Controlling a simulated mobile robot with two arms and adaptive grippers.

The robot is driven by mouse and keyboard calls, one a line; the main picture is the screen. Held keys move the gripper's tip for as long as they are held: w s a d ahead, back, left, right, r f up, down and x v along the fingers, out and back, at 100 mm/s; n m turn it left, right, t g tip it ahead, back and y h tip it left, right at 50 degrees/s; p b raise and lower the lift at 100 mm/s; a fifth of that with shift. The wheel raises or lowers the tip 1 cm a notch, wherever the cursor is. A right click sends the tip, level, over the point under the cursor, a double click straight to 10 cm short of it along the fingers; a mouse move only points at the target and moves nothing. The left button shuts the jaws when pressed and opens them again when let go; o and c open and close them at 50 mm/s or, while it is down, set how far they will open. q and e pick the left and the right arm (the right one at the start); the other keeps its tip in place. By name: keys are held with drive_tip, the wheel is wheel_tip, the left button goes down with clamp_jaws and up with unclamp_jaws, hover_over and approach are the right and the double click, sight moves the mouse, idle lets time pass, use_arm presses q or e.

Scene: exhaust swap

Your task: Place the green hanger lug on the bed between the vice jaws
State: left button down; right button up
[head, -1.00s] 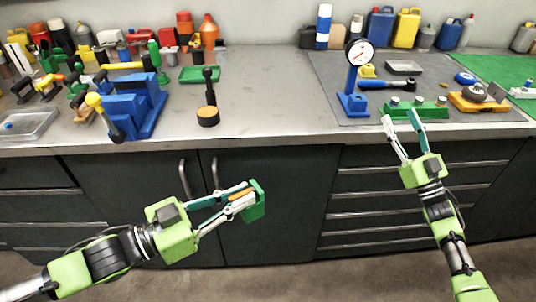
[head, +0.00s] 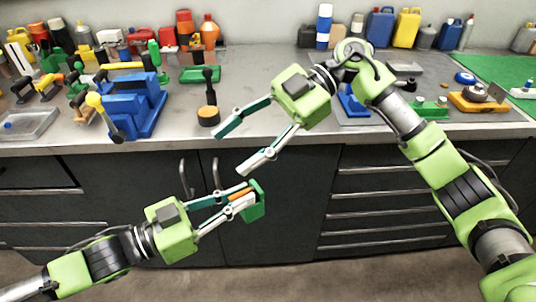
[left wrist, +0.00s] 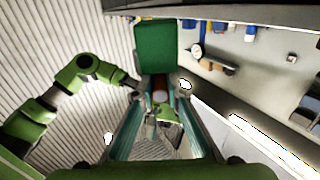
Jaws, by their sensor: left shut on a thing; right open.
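The green hanger lug (head: 258,206) is held out in front of the cabinet doors, below the bench edge. My left gripper (head: 240,200) is shut on it; an orange piece shows between the fingers. In the left wrist view the lug's flat green plate (left wrist: 155,45) stands beyond the fingertips. My right gripper (head: 240,149) is open and empty, above the left gripper and near the bench's front edge.
A black-handled tool with a round wooden base (head: 208,116) stands right of the vice. A clear tray (head: 28,122) and several clamps are left of the vice. The bench middle (head: 262,80) is clear.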

sight(252, 185)
use_arm(q)
drive_tip(key=shift+r, duration=0.15)
use_arm(e)
drive_tip(key=f+h, duration=0.1)
drive_tip(key=d+t+h, duration=0.1)
drive_tip(key=h, duration=0.1)
drive_tip(key=f+m+h, duration=0.1)
drive_tip(key=shift+s+d+f, duration=0.3)
drive_tip(key=shift+d, duration=0.1)
drive_tip(key=f+h, duration=0.1)
drive_tip(key=f, duration=0.3)
drive_tip(key=f+m+t+h, duration=0.1)
drive_tip(key=f, duration=0.3)
drive_tip(key=s+f+t+h, duration=0.1)
drive_tip(key=f, duration=0.3)
drive_tip(key=shift+a+f+m+h, duration=0.15)
drive_tip(key=shift+a+m+h, duration=0.15)
drive_tip(key=shift+a+h, duration=0.1)
drive_tip(key=c, duration=1.4)
use_arm(q)
drive_tip(key=c, duration=2)
unclamp_jaws()
use_arm(e)
clamp_jaws()
use_arm(q)
drive_tip(key=shift+o, duration=0.2)
drive_tip(key=shift+s+a+f, duration=0.1)
drive_tip(key=shift+s+f, duration=0.1)
